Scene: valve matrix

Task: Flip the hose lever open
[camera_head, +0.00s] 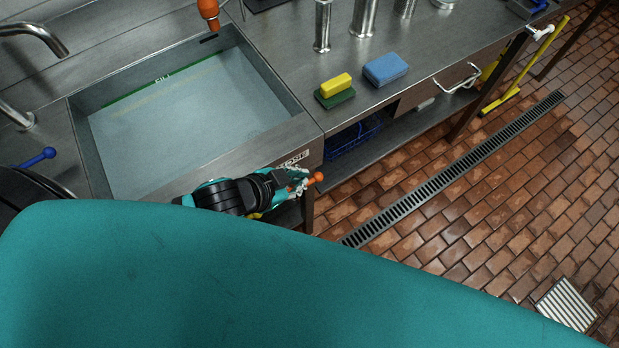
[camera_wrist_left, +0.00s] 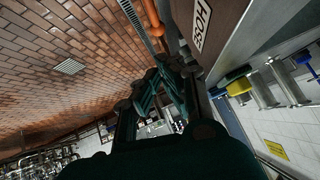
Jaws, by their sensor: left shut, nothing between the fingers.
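The hose lever (camera_head: 316,178) has an orange knob and sticks out at the front of the sink counter, just below the HOSE label (camera_head: 292,159). In the left wrist view the orange lever (camera_wrist_left: 152,20) runs down to just beyond my fingertips, and the label (camera_wrist_left: 202,24) is to its right. My left gripper (camera_head: 297,180) is shut and empty, close beside the lever; its fingers also show in the wrist view (camera_wrist_left: 168,78). I cannot tell whether they touch the lever. The lever's base is partly hidden by the gripper. My right gripper is not in view.
A sink basin (camera_head: 190,115) lies left of the gripper, under an orange nozzle (camera_head: 208,10). A yellow sponge (camera_head: 336,85) and a blue sponge (camera_head: 385,69) lie on the counter. A blue-knobbed lever (camera_head: 40,158) is at far left. The tiled floor ahead is open.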

